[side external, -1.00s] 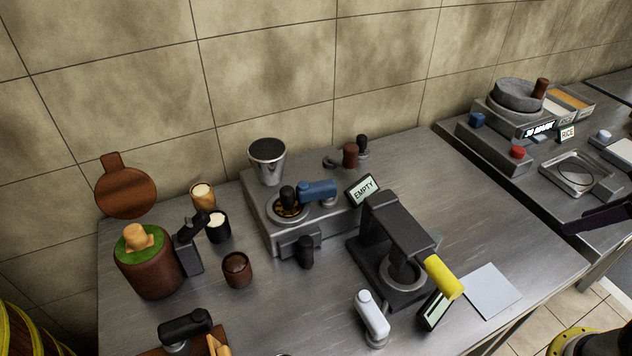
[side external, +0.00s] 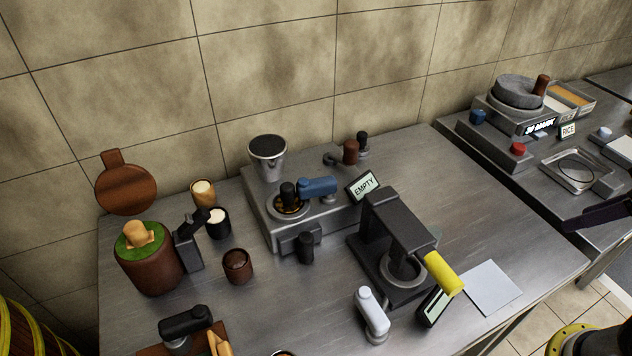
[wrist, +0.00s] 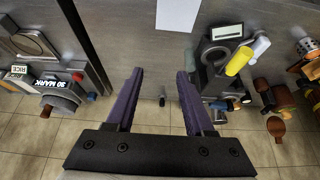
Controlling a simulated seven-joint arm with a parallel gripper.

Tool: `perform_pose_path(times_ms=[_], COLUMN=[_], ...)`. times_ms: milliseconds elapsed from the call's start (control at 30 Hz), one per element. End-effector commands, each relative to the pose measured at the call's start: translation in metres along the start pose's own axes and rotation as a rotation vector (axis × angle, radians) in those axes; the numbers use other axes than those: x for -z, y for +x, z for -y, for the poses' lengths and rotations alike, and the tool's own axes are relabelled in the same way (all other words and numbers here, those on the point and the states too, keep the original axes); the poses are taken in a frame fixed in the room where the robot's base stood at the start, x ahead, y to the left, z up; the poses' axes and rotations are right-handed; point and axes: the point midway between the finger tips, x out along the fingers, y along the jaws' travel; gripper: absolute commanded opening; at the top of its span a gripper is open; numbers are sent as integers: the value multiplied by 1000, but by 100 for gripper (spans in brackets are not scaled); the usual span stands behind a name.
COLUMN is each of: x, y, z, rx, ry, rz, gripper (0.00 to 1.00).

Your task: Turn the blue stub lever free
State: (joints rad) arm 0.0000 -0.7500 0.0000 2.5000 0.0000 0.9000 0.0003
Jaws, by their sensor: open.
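The blue stub lever (side external: 318,187) lies across the top of a grey metal grinder-like unit (side external: 262,232) in the middle of the counter, beside a round well with a dark knob. In the wrist view a small blue shape (wrist: 234,104), probably the lever, shows at right, partly hidden among other parts. My gripper (wrist: 160,73) is open and empty, with two purple fingers spread apart over bare counter. In the side external view only a dark purple part of my gripper shows at the right edge, far to the right of the lever.
An EMPTY sign (side external: 363,186) stands right of the lever. A black press with a yellow handle (side external: 444,272) and a white-topped lever (side external: 372,312) stand in front. A steel cup (side external: 268,158) is behind. Bare counter lies between the press and the RICE station (side external: 568,131).

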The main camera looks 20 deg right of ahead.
Motion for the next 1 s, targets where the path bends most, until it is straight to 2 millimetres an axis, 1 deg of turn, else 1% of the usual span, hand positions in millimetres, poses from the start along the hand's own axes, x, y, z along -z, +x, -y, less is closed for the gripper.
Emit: perform_pose_path(times_ms=[133, 200, 267, 367, 467, 500, 567, 667, 767, 800, 867, 900, 967, 1000], x=[-1, 0, 6, 24, 50, 62, 80, 113, 149, 164, 185, 198, 218, 230], y=[0, -1, -7, -18, -25, -27, -28, -27, -20, -15, -6, 2, 14, 24], z=[0, 4, 9, 22, 39, 46, 56, 74, 92, 99, 110, 116, 125, 131], rx=[1, 16, 42, 105, 174, 203, 241, 297, 343, 357, 374, 382, 389, 391], ry=[57, 138, 231, 420, 617, 701, 817, 1004, 1190, 1263, 1365, 1428, 1516, 1570], rz=[3, 7, -1, -1, 40, 65, 108, 192, 299, 346, 419, 467, 538, 586], gripper=[65, 65, 65, 65, 65, 65, 65, 65, 65, 65, 65, 65, 65, 65])
